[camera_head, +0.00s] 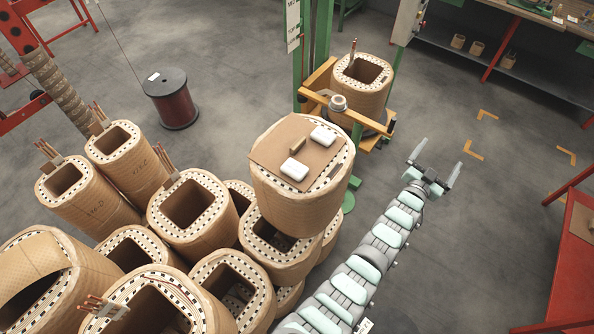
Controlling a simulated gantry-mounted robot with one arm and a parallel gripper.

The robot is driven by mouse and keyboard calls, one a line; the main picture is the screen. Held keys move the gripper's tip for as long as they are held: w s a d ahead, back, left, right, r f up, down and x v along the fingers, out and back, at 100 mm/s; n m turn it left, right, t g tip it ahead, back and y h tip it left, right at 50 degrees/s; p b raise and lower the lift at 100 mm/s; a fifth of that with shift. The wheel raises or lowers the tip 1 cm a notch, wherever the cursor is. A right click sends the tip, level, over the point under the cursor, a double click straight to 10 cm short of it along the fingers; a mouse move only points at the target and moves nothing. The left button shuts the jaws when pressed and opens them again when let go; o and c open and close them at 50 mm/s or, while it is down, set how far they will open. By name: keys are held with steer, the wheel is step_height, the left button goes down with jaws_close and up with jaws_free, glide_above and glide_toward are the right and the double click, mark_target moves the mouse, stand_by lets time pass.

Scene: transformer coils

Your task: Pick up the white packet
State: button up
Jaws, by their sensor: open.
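Two white packets lie on a brown board (285,150) on top of a tall tan transformer coil (300,200). One white packet (294,169) is at the near left of the board. The other white packet (323,135) is at the far right. The task does not say which one. My gripper (434,164) is to the right of the coil, apart from both packets, over the grey floor in the picture. Its two fingers are spread and nothing is between them.
Several tan coils (193,206) crowd the left and front. A green lifter with a yellow frame (320,78) stands behind the packets, near another coil (361,80). A red table (577,265) is at right. Floor between is clear.

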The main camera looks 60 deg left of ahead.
steer(key=s+a+f+g+b, duration=0.1)
steer(key=a+f+g, duration=0.2)
steer(key=a, duration=0.4)
steer(key=a+f+g, duration=0.2)
steer(key=a+g, duration=0.1)
steer(key=a, duration=0.4)
steer(key=s+a+f+n+g+h+b, duration=0.1)
steer(key=s+a+f+g+h+b, duration=0.2)
steer(key=s+a, duration=0.6)
step_height(320, 180, up, 8)
steer(key=n+g+h, duration=0.1)
steer(key=g+h, duration=0.4)
steer(key=g, duration=0.3)
glide_above(295, 168)
steer(key=a, duration=0.1)
steer(key=shift+f+p, duration=0.5)
steer(key=shift+f, duration=2.35)
steer(key=shift+d+f+p, duration=0.2)
steer(key=shift+f+p, duration=0.15)
steer(key=shift+f, duration=0.2)
steer(key=shift+d+f+p, duration=0.15)
steer(key=shift+f+p, duration=0.15)
steer(key=shift+f, duration=1.7)
